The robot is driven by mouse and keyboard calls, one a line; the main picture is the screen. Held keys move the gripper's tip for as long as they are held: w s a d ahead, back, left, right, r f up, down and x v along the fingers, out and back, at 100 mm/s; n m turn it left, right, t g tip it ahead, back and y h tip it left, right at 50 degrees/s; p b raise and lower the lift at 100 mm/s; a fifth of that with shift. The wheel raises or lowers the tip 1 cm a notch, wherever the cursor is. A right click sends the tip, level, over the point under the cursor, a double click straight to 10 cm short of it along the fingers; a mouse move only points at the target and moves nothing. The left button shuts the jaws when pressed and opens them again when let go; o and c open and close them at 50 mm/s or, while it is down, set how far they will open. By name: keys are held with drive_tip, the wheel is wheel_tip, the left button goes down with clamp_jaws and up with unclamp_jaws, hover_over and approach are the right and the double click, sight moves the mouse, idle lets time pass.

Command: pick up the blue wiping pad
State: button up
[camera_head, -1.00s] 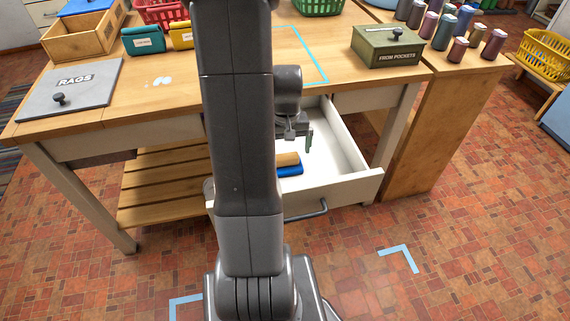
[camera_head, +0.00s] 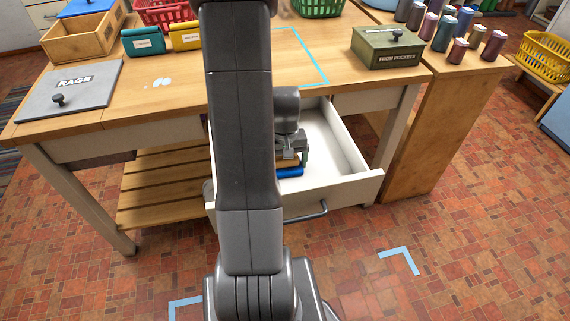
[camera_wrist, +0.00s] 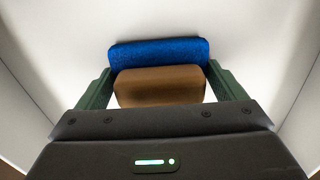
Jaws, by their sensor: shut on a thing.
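The blue wiping pad (camera_head: 290,172) lies in the open white drawer, partly hidden behind my arm. In the wrist view it shows as a blue strip (camera_wrist: 160,52) with a brown block-like grip (camera_wrist: 160,86) on it. My gripper (camera_wrist: 160,74) has its green fingers on both sides of the brown grip and is shut on it. In the head view my gripper (camera_head: 292,156) is down inside the drawer at the pad. The pad appears to be on or very close to the drawer floor; I cannot tell which.
The white drawer (camera_head: 345,187) stands pulled out of the wooden table, its walls around my gripper. Its floor to the right of the pad is clear. On the tabletop are a green box (camera_head: 387,50) and a grey lid marked RAGS (camera_head: 70,90).

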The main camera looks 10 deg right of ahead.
wheel_tip(320, 180, up, 10)
drive_tip(key=shift+r+p, duration=0.1)
drive_tip(key=shift+p, duration=0.5)
